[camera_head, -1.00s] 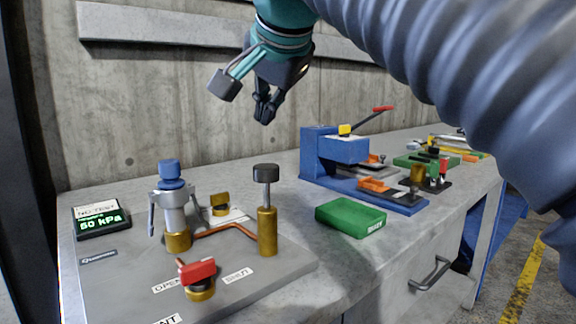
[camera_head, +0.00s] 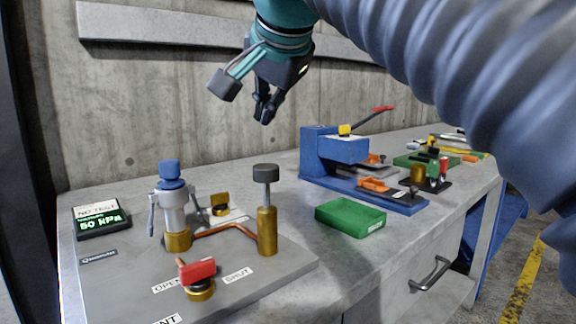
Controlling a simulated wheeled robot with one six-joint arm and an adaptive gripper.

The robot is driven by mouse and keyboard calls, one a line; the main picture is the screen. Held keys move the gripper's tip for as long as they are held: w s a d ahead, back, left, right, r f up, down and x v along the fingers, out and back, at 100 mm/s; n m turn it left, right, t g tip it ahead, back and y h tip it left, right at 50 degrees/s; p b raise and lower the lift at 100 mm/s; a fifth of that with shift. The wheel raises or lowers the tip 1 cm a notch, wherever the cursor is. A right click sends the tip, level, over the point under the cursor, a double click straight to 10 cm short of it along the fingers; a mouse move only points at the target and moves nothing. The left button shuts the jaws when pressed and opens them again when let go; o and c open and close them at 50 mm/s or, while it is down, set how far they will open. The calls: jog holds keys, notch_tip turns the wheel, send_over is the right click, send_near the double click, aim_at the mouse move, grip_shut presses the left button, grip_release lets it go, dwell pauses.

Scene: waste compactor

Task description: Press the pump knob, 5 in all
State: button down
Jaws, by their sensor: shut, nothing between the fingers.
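The pump knob (camera_head: 265,173) is a dark grey cap on a thin rod above a brass cylinder (camera_head: 267,230) on the grey panel (camera_head: 120,285). The rod shows between cap and cylinder, so the knob stands raised. My gripper (camera_head: 264,116) is shut and empty, pointing down. In the picture it is straight above the knob, clearly apart from it. A display (camera_head: 102,219) at the left reads "NO TEST" and 60 kPa, or possibly 50 kPa.
A blue-topped fitting (camera_head: 171,178) with side levers stands left of the pump. A red-handled valve (camera_head: 197,270) is in front. A green tray (camera_head: 350,217) and a blue press (camera_head: 335,155) stand to the right. A concrete wall is behind.

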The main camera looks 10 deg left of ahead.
jog(key=s+d+f+n+g+h, duration=0.1)
jog(key=s+d+f+n+h, duration=0.15)
jog(key=d+f, duration=1.4)
jog(key=s+d+f, duration=0.3)
jog(key=s+f, duration=0.1)
jog(key=f, duration=0.3)
jog(key=s+d+f+n+g+h, duration=0.1)
jog(key=s+d+f, duration=0.3)
jog(key=f, duration=0.4)
jog(key=s+d+f, duration=0.3)
jog(key=s+f, duration=0.1)
jog(key=f, duration=0.4)
jog(key=shift+s+d+f+g, duration=0.15)
jog(key=shift+d+f+g, duration=0.15)
jog(key=shift+g, duration=0.1)
jog(key=shift+d, duration=0.15)
